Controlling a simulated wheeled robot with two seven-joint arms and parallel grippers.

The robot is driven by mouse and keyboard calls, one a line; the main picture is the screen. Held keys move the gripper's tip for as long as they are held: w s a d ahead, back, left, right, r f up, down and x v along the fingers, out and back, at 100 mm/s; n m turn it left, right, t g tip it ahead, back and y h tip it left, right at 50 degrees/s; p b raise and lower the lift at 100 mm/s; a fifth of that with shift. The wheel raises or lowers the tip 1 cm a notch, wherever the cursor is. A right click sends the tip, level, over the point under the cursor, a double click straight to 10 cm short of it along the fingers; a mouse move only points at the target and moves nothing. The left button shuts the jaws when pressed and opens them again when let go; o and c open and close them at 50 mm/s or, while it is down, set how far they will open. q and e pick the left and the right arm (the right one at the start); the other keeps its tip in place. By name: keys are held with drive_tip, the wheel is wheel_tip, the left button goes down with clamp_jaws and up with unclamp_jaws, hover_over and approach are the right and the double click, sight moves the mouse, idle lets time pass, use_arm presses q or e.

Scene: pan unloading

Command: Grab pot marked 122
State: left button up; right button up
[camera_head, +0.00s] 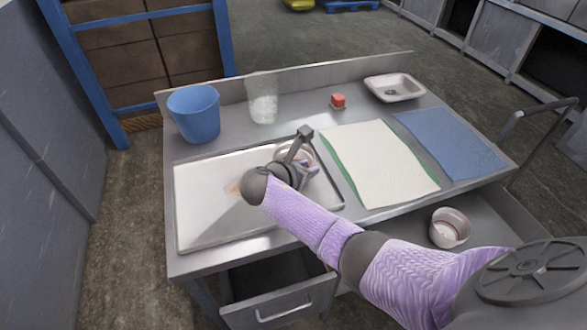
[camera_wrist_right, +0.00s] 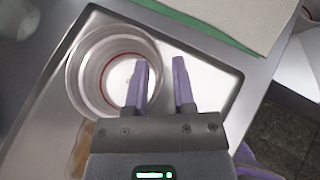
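A round pale pot with a thin red ring (camera_wrist_right: 92,72) stands on the metal tray (camera_head: 210,205). In the head view the pot (camera_head: 282,153) is mostly hidden behind my right gripper. No number is legible on it. My right gripper (camera_wrist_right: 163,75) has its two purple fingers apart. In the wrist view the left finger overlaps the pot's right interior and the right finger lies outside the rim, over the tray. I cannot tell whether either finger touches the pot. A second pale pot (camera_head: 449,228) stands lower, right of the table's front. My left gripper is not in view.
A blue bucket (camera_head: 195,113) and a clear container (camera_head: 262,98) stand behind the tray. A white cloth (camera_head: 375,165) and a blue mat (camera_head: 450,143) lie right. A drawer (camera_head: 280,305) is open below.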

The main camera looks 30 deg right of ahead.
clamp_jaws()
